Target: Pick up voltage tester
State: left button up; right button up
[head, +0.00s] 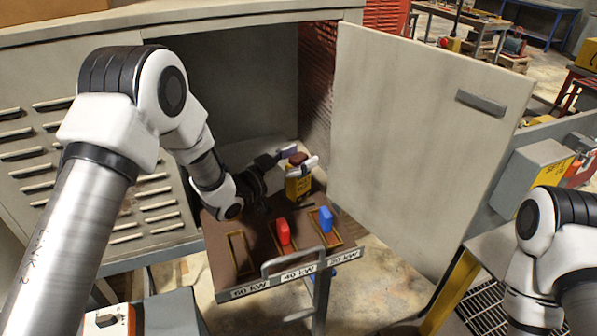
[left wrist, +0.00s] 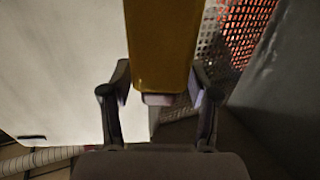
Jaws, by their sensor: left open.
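A yellow block-shaped device with a dark red top, apparently the voltage tester (head: 298,186), stands upright at the back of the brown cart top. My left gripper (head: 297,160) is open at the tester's upper part. In the left wrist view the yellow tester (left wrist: 163,45) extends between the two spread fingers of my left gripper (left wrist: 158,100), with visible gaps at the sides. Part of the tester is hidden by the gripper in the head view. My right arm shows at the right edge, but its gripper is out of view.
The cart (head: 233,296) has slots labelled 60, 40 and 20 kW, with a red block (head: 283,232) and a blue block (head: 326,219) on it. A grey cabinet is open behind, its door (head: 430,140) standing right of the tester. A metal handle (head: 293,260) rises at the cart's front.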

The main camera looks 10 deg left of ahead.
pick_arm(q)
grip_shut()
jog(key=shift+r, duration=0.1)
